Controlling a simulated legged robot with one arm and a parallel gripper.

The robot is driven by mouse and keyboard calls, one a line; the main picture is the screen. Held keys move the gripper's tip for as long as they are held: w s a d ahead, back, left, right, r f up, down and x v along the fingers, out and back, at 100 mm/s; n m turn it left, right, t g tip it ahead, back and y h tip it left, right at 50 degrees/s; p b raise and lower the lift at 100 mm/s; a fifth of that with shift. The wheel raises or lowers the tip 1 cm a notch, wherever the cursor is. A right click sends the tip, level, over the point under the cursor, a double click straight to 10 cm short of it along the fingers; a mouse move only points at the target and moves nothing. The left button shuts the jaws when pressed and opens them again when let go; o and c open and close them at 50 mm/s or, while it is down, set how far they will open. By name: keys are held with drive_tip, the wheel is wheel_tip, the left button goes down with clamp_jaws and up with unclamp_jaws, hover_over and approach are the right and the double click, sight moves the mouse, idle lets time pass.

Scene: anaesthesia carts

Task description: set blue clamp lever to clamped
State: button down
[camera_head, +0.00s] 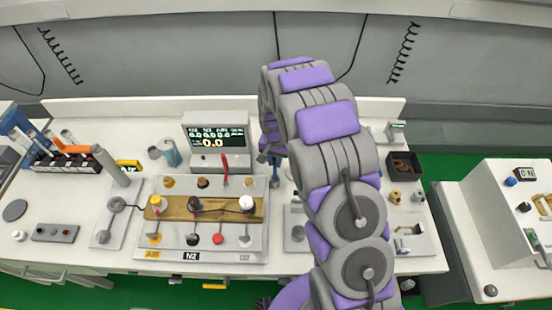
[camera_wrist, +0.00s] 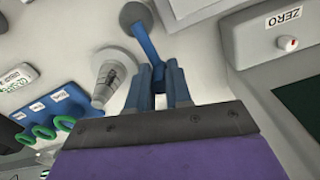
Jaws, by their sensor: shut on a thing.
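The blue clamp lever (camera_wrist: 145,42) shows at the upper middle of the wrist view, a slim blue bar reaching from a grey round end down between my fingers. My gripper (camera_wrist: 162,82) has its blue fingers shut on the lower part of this bar. The held part is mostly hidden between the fingers. In the camera_head view my gripper (camera_head: 267,157) is beside the right end of the display box, over the white bench. There my own arm covers much of this area, and I cannot make out the lever clearly or tell its set position.
The display box (camera_head: 216,132) stands left of my gripper; a box marked ZERO (camera_wrist: 278,35) is close on the right in the wrist view. A grey tapered post (camera_wrist: 112,80) and a blue holder with green rings (camera_wrist: 62,110) are at the left. A brass-barred plate (camera_head: 160,209) lies in front.

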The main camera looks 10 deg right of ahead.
drive_tip(key=shift+a, duration=0.1)
drive_tip(key=c, duration=1.1)
unclamp_jaws()
drive_tip(key=shift+a, duration=0.15)
drive_tip(key=shift+o, duration=0.2)
drive_tip(key=shift+r, duration=0.15)
drive_tip(key=shift+r, duration=0.3)
wheel_tip(320, 180, up, 16)
drive_tip(key=p, duration=0.2)
drive_tip(key=shift+r, duration=0.25)
drive_tip(key=s+d+r+n, duration=0.1)
drive_tip(key=s+r, duration=0.1)
drive_tip(key=s, duration=1.1)
drive_tip(key=s+d+r+n+g, duration=0.1)
drive_tip(key=s+r+n, duration=0.1)
drive_tip(key=s, duration=1.1)
drive_tip(key=s+d+r+n+b, duration=0.1)
drive_tip(key=s+r, duration=0.3)
drive_tip(key=s, duration=0.9)
drive_tip(key=shift+s+d+r+n+g, duration=0.15)
drive_tip(key=shift+d+r+n+g, duration=0.1)
drive_tip(key=shift+n+g, duration=0.2)
